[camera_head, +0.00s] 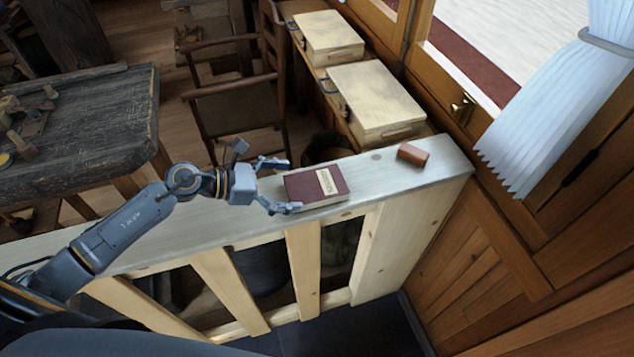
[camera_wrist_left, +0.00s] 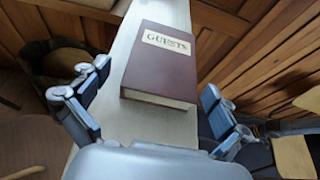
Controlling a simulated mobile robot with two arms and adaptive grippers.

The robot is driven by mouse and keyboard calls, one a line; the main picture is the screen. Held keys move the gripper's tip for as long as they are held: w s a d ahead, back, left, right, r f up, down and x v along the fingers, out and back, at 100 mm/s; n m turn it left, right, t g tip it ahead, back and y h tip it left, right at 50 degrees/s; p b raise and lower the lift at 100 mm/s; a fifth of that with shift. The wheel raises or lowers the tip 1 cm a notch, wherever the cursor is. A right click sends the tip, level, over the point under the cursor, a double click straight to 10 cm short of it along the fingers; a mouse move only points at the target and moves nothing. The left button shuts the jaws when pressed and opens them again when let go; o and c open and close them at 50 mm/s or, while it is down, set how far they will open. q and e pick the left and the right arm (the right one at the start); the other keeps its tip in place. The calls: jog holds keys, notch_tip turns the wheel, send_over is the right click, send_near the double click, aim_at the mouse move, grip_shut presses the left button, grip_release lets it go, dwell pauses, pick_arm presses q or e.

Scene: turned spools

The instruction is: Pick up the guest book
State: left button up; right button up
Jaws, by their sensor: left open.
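The guest book (camera_head: 316,187) is dark maroon with a cream label and lies flat on top of the pale wooden railing. In the left wrist view the guest book (camera_wrist_left: 161,65) shows its label reading "GUESTS" and its page edge faces me. My left gripper (camera_head: 283,186) is open at the book's left end, with one finger on the far side and one on the near side. In the left wrist view the fingers of the left gripper (camera_wrist_left: 153,112) stand wide on both sides of the book, apart from it. My right gripper is in neither view.
The narrow railing top (camera_head: 215,218) bears the book and a small brown block (camera_head: 413,155) to its right. Two pale boxes (camera_head: 376,98) stand on a bench behind. A wooden chair (camera_head: 238,105) and a dark workbench (camera_head: 90,130) stand beyond the railing. A curtain (camera_head: 560,95) hangs at right.

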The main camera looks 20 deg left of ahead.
aim_at(308, 186)
pick_arm(q)
jog(key=shift+w+d, duration=0.1)
jog(key=shift+d, duration=0.15)
jog(key=p+x, duration=0.2)
jog(key=x, duration=0.2)
jog(key=shift+d+r+p, duration=0.15)
jog(key=shift+d+p, duration=0.05)
jog(key=shift+p, duration=0.2)
jog(key=shift+w+d+f, duration=0.15)
jog(key=shift+d+f, duration=0.1)
jog(key=shift+d, duration=0.1)
jog(key=shift+a, duration=0.1)
jog(key=shift+c, duration=0.2)
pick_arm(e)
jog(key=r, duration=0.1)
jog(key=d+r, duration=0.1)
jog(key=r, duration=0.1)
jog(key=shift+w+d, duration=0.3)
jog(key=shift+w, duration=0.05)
pick_arm(q)
jog(key=c, duration=1.1)
jog(key=shift+c, duration=0.2)
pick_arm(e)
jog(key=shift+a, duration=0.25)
pick_arm(q)
jog(key=shift+r, duration=0.1)
